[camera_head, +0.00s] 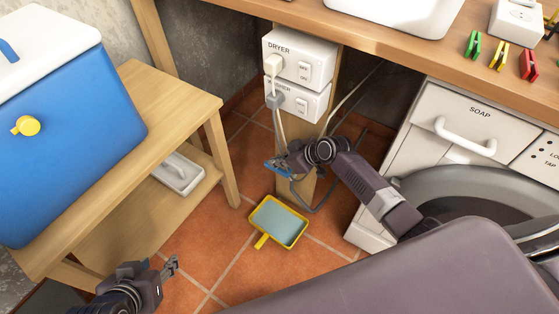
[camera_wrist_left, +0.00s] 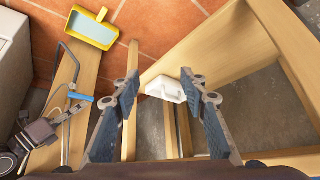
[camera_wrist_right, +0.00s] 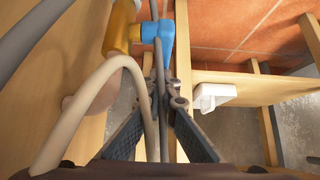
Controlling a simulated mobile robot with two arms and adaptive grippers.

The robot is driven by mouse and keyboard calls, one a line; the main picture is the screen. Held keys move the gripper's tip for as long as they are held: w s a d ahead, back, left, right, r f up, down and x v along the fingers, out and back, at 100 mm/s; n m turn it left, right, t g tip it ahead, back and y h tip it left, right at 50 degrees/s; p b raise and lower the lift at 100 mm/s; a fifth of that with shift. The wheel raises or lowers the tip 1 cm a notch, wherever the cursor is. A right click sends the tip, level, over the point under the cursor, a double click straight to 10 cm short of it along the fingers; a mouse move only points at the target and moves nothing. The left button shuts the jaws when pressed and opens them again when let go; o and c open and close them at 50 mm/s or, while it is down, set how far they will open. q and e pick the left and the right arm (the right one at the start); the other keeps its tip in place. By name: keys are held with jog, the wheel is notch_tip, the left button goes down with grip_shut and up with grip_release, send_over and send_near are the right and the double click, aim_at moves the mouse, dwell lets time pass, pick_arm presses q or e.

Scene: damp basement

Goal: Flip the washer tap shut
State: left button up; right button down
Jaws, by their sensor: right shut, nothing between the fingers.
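The washer tap has a brass body (camera_wrist_right: 120,28) with a blue lever (camera_wrist_right: 158,30) in the right wrist view. The blue lever also shows in the head view (camera_head: 274,165), low on the wooden post, and in the left wrist view (camera_wrist_left: 80,97). My right gripper (camera_head: 286,163) is at the tap, shut and empty; its fingertips (camera_wrist_right: 167,90) appear just below the lever. I cannot tell whether they touch it. A hose and a pale cord partly cover the tap and fingers. My left gripper (camera_head: 170,267) is open and empty, low at the left, away from the tap; its spread fingers show in the left wrist view (camera_wrist_left: 160,88).
DRYER (camera_head: 300,58) and washer (camera_head: 296,98) switch boxes with plugged cords sit above the tap. The washing machine (camera_head: 435,125) stands at the right. A yellow dustpan (camera_head: 301,232) lies on the tiles. A wooden bench (camera_head: 165,120) with a blue cooler (camera_head: 70,130) is left.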

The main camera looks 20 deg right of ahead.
aim_at(279, 169)
pick_arm(q)
jog(key=shift+s, duration=0.1)
pick_arm(e)
jog(key=shift+s+d+r+p, duration=0.25)
jog(key=shift+s+d+p, duration=0.05)
jog(key=shift+s+p, duration=0.1)
jog(key=shift+s+d+r, duration=0.15)
jog(key=shift+s, duration=0.05)
jog(key=shift+r+p, duration=0.35)
jog(key=shift+p, duration=0.3)
pick_arm(q)
jog(key=s+a+g+p, duration=0.2)
jog(key=s+g, duration=0.1)
jog(key=s, duration=0.4)
pick_arm(e)
jog(key=shift+r, duration=0.95)
jog(key=shift+r+p, duration=0.75)
jog(key=shift+r, duration=0.05)
pick_arm(q)
notch_tip(279, 169, down, 17)
jog(key=d+g+p, duration=0.1)
jog(key=p, duration=0.1)
jog(key=shift+s+d+y+p, duration=0.25)
jog(key=shift+d+y+p, duration=0.05)
jog(key=shift+d+y, duration=0.1)
pick_arm(e)
jog(key=v, duration=0.9)
jog(key=shift+s+d, duration=0.4)
jog(key=shift+a, duration=0.1)
